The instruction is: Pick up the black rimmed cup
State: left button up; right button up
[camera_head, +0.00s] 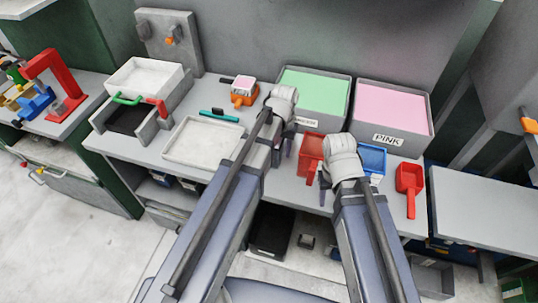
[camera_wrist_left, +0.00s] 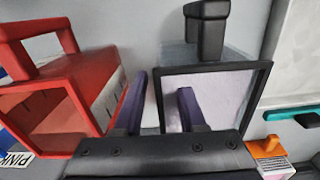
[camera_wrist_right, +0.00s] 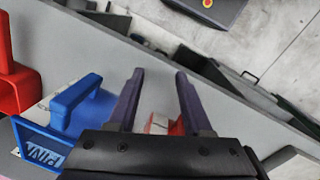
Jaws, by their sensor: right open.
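The black rimmed cup (camera_wrist_left: 222,68) is a see-through box with a black rim and a black handle, right of centre in the left wrist view. In the head view my left arm and gripper hide most or all of it. My left gripper (camera_wrist_left: 162,84) is open at the cup's left side. One finger appears outside the left rim and the other in front of or inside the opening; I cannot tell if they touch it. My right gripper (camera_wrist_right: 160,74) is open and empty, to the right of the blue cup (camera_wrist_right: 75,110).
A red cup (camera_wrist_left: 75,95) stands left of the black rimmed cup. A red scoop (camera_head: 410,178) lies at the bench's right. Behind are the green bin (camera_head: 318,90) and pink bin (camera_head: 395,105). A white tray (camera_head: 203,142) and an orange holder (camera_head: 243,97) stand to the left.

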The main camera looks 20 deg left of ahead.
pick_arm(q)
notch_tip(320, 180, down, 2)
jog(key=shift+f+b, duration=0.25)
jog(key=shift+b, duration=0.5)
pick_arm(e)
notch_tip(320, 180, down, 3)
jog(key=shift+r, duration=0.3)
pick_arm(q)
jog(key=shift+r, duration=0.1)
grip_shut()
